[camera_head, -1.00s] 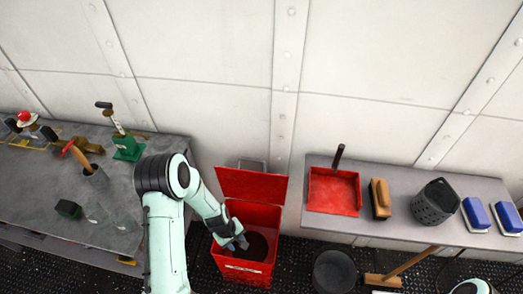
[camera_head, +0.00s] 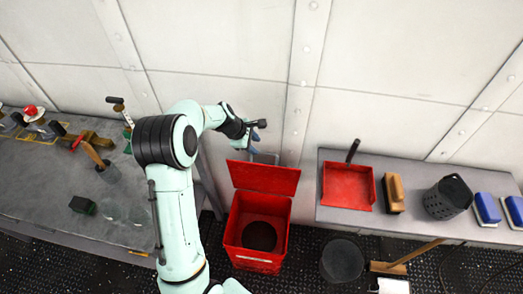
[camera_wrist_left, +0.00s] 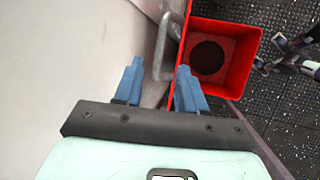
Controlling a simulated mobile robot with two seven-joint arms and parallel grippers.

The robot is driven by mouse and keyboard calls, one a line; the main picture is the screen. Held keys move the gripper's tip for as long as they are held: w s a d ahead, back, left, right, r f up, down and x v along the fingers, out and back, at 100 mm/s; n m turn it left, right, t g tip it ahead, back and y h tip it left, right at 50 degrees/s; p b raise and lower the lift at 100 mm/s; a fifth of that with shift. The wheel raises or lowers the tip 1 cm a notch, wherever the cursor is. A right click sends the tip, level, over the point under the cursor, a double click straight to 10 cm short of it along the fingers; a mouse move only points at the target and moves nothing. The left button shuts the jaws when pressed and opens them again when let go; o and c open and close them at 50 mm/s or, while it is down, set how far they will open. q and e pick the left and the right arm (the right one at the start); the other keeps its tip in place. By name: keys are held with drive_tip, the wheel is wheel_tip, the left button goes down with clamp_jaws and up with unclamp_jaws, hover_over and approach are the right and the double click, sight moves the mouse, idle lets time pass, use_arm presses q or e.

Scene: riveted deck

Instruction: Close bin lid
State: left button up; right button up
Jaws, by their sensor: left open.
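The red bin (camera_head: 232,238) stands on the floor between the two benches, with a dark round patch inside. Its red lid (camera_head: 265,178) is raised, tilted back towards the wall. A grey handle (camera_head: 264,158) shows behind the lid. My left gripper (camera_head: 258,135) is open and empty, above and behind the lid near the wall. In the left wrist view its blue fingers (camera_wrist_left: 157,80) are spread, with the grey handle (camera_wrist_left: 163,50) seen between them and apparently beyond. The bin (camera_wrist_left: 247,62) is to their right. Blue-grey parts at that view's right edge may be my right gripper; its jaws are unclear.
A grey bench (camera_head: 45,190) with tools is at left. The right bench (camera_head: 415,215) bears a red dustpan (camera_head: 348,188), a brush (camera_head: 394,192) and a dark basket (camera_head: 448,198). A dark bucket (camera_head: 342,260) and a broom (camera_head: 400,262) are on the floor right of the bin.

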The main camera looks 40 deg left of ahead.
sight(263, 153)
use_arm(q)
drive_tip(key=x, duration=0.6)
drive_tip(key=shift+w+f, duration=0.1)
drive_tip(key=shift+f, duration=0.05)
drive_tip(key=shift+c, duration=0.3)
clamp_jaws()
